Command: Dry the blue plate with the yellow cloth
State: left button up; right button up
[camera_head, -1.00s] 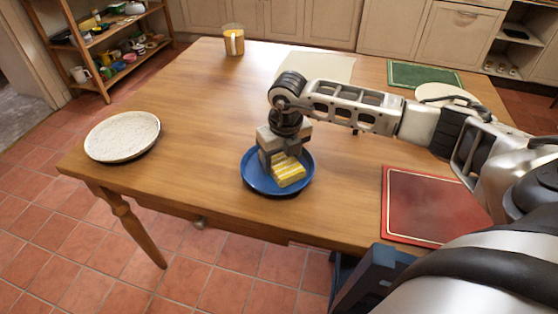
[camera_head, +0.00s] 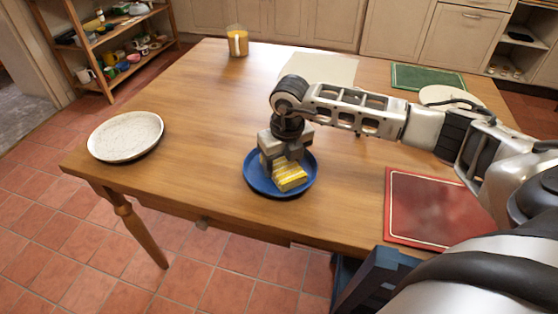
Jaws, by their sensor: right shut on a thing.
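The blue plate (camera_head: 262,184) lies flat on the wooden table, near its front edge. The yellow cloth (camera_head: 291,177) is a folded block with pale stripes and sits on the plate. My right gripper (camera_head: 279,164) points down over the plate and is shut on the cloth, at its left and back part. The gripper hides the back of the plate and part of the cloth. My left gripper is not in view.
A white speckled plate (camera_head: 125,136) lies at the table's left corner. A red mat (camera_head: 436,208) is at the right, a green mat (camera_head: 428,77) and a cream mat (camera_head: 335,67) farther back. The table's left middle is clear.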

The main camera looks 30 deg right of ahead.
jog(key=shift+w+d+f, duration=0.1)
jog(key=shift+w+d, duration=0.1)
jog(key=shift+d, duration=0.1)
jog(key=shift+w+a+b, duration=0.15)
jog(key=shift+w+b, duration=0.3)
jog(key=shift+w+a, duration=0.1)
jog(key=shift+a, duration=0.25)
jog(key=shift+s+a, duration=0.2)
jog(key=shift+a, duration=0.05)
jog(key=shift+s+d+p, duration=0.1)
jog(key=shift+s+p, duration=0.2)
jog(key=shift+s, duration=0.2)
jog(key=shift+s+d, duration=0.1)
jog(key=shift+d, duration=0.25)
jog(key=shift+w+d+b, duration=0.3)
jog(key=shift+w+b, duration=0.05)
jog(key=shift+w+a, duration=0.1)
jog(key=shift+w, duration=0.25)
